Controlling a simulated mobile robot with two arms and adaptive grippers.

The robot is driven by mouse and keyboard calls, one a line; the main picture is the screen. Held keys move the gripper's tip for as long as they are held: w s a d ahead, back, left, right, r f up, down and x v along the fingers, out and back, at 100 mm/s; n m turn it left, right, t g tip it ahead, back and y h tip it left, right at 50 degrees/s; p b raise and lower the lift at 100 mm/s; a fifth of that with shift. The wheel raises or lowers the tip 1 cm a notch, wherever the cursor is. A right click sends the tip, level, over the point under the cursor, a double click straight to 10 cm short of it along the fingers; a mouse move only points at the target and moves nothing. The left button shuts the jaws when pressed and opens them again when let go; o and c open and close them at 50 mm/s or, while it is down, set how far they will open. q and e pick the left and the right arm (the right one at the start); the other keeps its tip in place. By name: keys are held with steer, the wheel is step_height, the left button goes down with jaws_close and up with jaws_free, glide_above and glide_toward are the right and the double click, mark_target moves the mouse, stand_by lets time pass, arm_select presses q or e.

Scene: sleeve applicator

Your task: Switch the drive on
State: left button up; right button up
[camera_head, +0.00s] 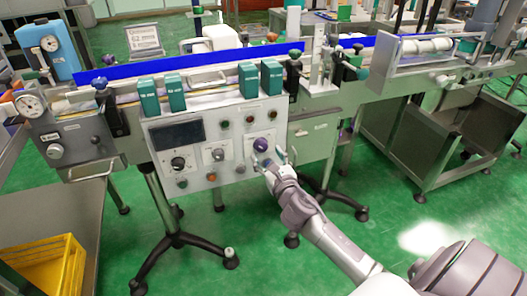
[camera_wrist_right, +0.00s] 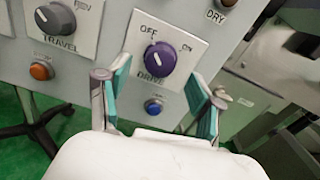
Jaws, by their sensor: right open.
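The drive knob (camera_wrist_right: 161,61) is a round purple dial on a white plate marked OFF, ON and DRIVE. A pale mark on its face seems to lie toward OFF. In the head view the knob (camera_head: 260,144) sits at the lower right of the grey control panel (camera_head: 217,128). My right gripper (camera_wrist_right: 157,78) is open, its teal-padded fingers on either side of the knob's lower part in the wrist view. I cannot tell if they touch it. In the head view the right gripper (camera_head: 269,159) is just below the knob. My left gripper is not in view.
A blue button (camera_wrist_right: 153,106) is just below the drive plate. The grey travel knob (camera_wrist_right: 55,18) and an orange button (camera_wrist_right: 41,71) are to the left. Green boxes (camera_head: 148,97) stand along the conveyor edge above the panel. A yellow crate (camera_head: 48,268) is at lower left.

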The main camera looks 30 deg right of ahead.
mark_target(263, 149)
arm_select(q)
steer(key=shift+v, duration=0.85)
arm_select(e)
steer(key=shift+x, duration=1.7)
steer(key=c, duration=1.1)
